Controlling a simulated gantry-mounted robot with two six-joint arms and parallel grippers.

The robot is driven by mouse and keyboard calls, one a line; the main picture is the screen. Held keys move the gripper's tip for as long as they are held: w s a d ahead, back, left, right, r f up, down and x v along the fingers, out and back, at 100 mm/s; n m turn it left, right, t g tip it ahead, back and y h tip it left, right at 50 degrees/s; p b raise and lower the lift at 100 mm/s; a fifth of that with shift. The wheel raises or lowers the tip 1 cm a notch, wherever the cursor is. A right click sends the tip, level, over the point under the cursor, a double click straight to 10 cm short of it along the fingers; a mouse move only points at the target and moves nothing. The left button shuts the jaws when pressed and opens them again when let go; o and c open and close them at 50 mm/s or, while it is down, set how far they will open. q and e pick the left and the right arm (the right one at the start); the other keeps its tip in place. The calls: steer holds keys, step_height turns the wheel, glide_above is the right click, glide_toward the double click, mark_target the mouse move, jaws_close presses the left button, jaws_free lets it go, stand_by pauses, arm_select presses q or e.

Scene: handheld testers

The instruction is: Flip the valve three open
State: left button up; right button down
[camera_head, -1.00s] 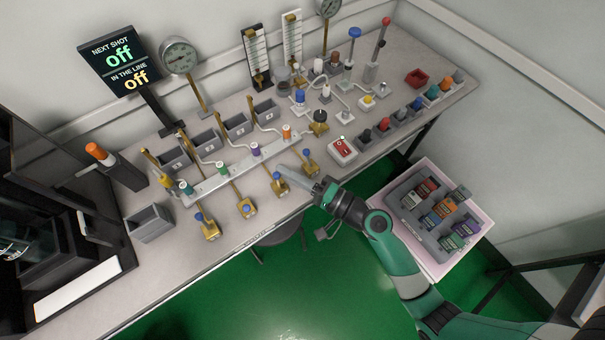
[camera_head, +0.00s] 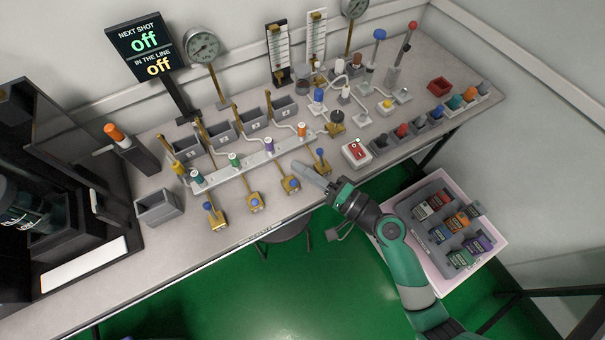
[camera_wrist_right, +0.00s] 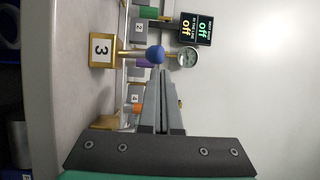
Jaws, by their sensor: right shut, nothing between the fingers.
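Valve three (camera_head: 289,187) is the third brass block from the left along the bench's front row. Its blue knob (camera_head: 294,184) shows over the block, much as on valve two (camera_head: 254,204). In the right wrist view the block (camera_wrist_right: 102,49) is marked 3, and its lever stands out from it to the blue knob (camera_wrist_right: 155,53). My right gripper (camera_head: 297,165) is shut and empty beside and above valve three. In the wrist view the fingertips (camera_wrist_right: 160,72) are just short of the knob; I cannot tell if they touch. My left gripper is not in view.
Valve four (camera_head: 323,166) stands close to the right of my fingers, and valve one (camera_head: 216,219) is at the left. Behind is a pale manifold (camera_head: 215,178) with coloured caps. A red switch box (camera_head: 357,152) is to the right. The sign (camera_head: 145,48) reads off twice.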

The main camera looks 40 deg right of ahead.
steer(key=shift+w+d+r, duration=0.4)
steer(key=shift+w+d, duration=0.25)
steer(key=shift+s+d+f, duration=0.5)
steer(key=shift+s+d, duration=0.1)
steer(key=shift+d, duration=0.05)
arm_select(q)
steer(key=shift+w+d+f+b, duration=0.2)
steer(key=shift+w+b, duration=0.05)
steer(key=shift+b, duration=0.05)
arm_select(e)
steer(key=s+d+f, duration=0.1)
steer(key=s+f, duration=0.2)
steer(key=s, duration=0.4)
steer(key=shift+s+d, duration=0.15)
steer(key=shift+d, duration=0.25)
